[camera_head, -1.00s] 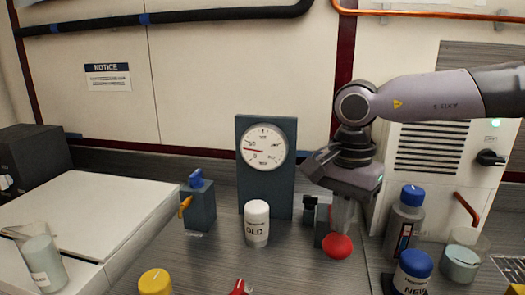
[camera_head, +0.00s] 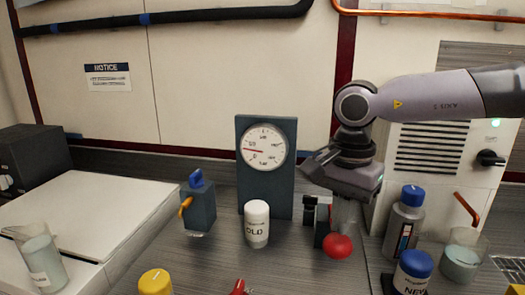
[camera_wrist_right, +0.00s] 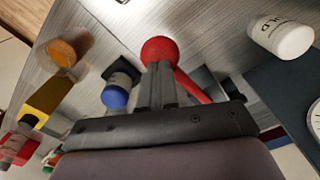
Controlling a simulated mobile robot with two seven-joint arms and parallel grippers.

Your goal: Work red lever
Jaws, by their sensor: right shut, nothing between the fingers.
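The red lever ends in a round red knob (camera_head: 338,246), low on the bench right of the gauge. In the right wrist view the knob (camera_wrist_right: 160,50) is just beyond my fingertips, and a red rod (camera_wrist_right: 196,88) slants away from it to the lower right. My right gripper (camera_head: 342,228) points down directly over the knob; its fingers (camera_wrist_right: 160,80) are shut with nothing between them. The fingertips look very close to the knob, but I cannot tell if they touch it. My left gripper is not in view.
A gauge (camera_head: 264,146) on a dark panel and a white OLD bottle (camera_head: 256,224) stand left. A grey blue-capped bottle (camera_head: 402,226), a NEW bottle (camera_head: 412,275) and a beaker (camera_head: 462,258) stand right. A small box with blue and orange handles (camera_head: 200,212) is farther left.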

